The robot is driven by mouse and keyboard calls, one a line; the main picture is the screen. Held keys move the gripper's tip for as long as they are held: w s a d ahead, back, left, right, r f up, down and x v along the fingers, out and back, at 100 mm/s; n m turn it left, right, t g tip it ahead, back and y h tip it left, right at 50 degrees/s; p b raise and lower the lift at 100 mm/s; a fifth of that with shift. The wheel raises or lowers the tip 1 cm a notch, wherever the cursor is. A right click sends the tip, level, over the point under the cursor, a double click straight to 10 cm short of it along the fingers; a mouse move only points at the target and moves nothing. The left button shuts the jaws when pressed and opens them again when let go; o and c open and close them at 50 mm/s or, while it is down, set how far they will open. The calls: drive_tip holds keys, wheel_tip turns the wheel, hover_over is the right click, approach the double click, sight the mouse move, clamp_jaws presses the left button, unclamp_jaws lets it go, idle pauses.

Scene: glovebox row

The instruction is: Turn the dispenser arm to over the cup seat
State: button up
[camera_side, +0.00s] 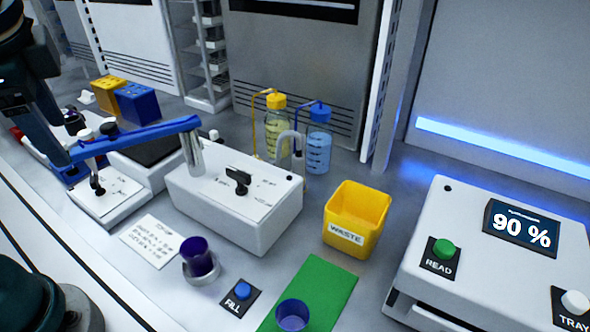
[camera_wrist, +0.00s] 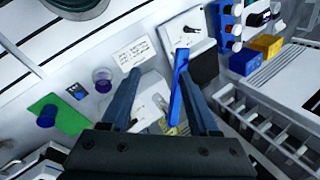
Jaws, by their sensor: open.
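The dispenser arm (camera_side: 140,133) is a blue bar on a metal post (camera_side: 193,157) above a white housing (camera_side: 245,205). It points left in the side view, away from the cup seat. The cup seat (camera_side: 201,277) stands in front of the housing, holding a purple cup (camera_side: 197,254). The cup also shows in the wrist view (camera_wrist: 102,75). My gripper (camera_wrist: 160,76) is open; in the wrist view the blue bar (camera_wrist: 179,92) lies between its fingers, nearer the right one. In the side view a dark finger is by the bar's free end. Contact cannot be told.
A FILL button (camera_side: 242,290) is beside the seat. A yellow waste bin (camera_side: 355,215), two bottles (camera_side: 318,145) and a reader (camera_side: 480,250) showing 90 % stand right. A label card (camera_side: 152,241) lies left of the seat.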

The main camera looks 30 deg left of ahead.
sight(108, 128)
drive_tip(key=w+a+m+y, duration=0.2)
drive_tip(key=a+m+y, duration=0.3)
drive_tip(key=m+y, duration=0.15)
drive_tip(key=w+d+r+m+t+y, duration=0.2)
drive_tip(key=w+r+m+t+y, duration=0.35)
drive_tip(key=m, duration=0.45)
drive_tip(key=shift+g, duration=0.35)
drive_tip(key=f, duration=1.1)
drive_tip(key=shift+s+a, duration=0.1)
drive_tip(key=shift+a, duration=0.55)
drive_tip(key=shift+x, duration=2.25)
drive_tip(key=shift+d, duration=0.1)
drive_tip(key=shift+c, duration=0.3)
clamp_jaws()
